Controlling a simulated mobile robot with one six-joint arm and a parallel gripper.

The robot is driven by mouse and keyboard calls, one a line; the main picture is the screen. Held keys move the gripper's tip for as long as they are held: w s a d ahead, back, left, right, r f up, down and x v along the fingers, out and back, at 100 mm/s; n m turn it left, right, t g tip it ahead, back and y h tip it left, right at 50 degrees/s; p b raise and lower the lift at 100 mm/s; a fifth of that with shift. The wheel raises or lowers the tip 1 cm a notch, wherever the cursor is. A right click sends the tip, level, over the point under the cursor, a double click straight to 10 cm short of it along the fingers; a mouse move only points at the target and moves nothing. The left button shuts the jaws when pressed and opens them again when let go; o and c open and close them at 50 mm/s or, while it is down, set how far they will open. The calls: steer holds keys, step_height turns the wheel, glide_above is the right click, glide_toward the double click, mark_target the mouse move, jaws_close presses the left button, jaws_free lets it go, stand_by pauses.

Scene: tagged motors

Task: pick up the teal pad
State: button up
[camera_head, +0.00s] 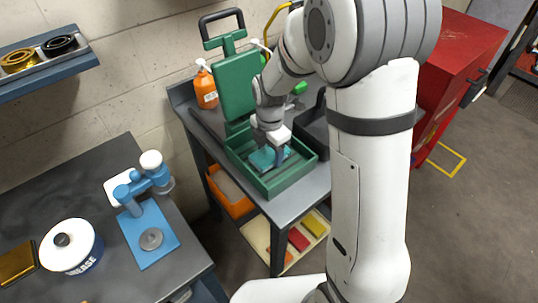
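The teal pad (262,159) lies inside the open green box (293,182) on the grey table. My gripper (278,158) points down into the box, with its fingertips at the right part of the pad. A grey finger covers part of the pad. The view is too small to tell whether the fingers touch the pad or close on it.
A dark grey bin (315,130) stands right of the green box, and an orange bottle (206,88) stands behind it. A blue press (148,220) and a white grease tub (71,246) stand on the left bench. A red cabinet (462,55) is at right.

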steer(key=c, duration=0.5)
steer(key=shift+c, duration=0.2)
steer(key=shift+r, duration=0.15)
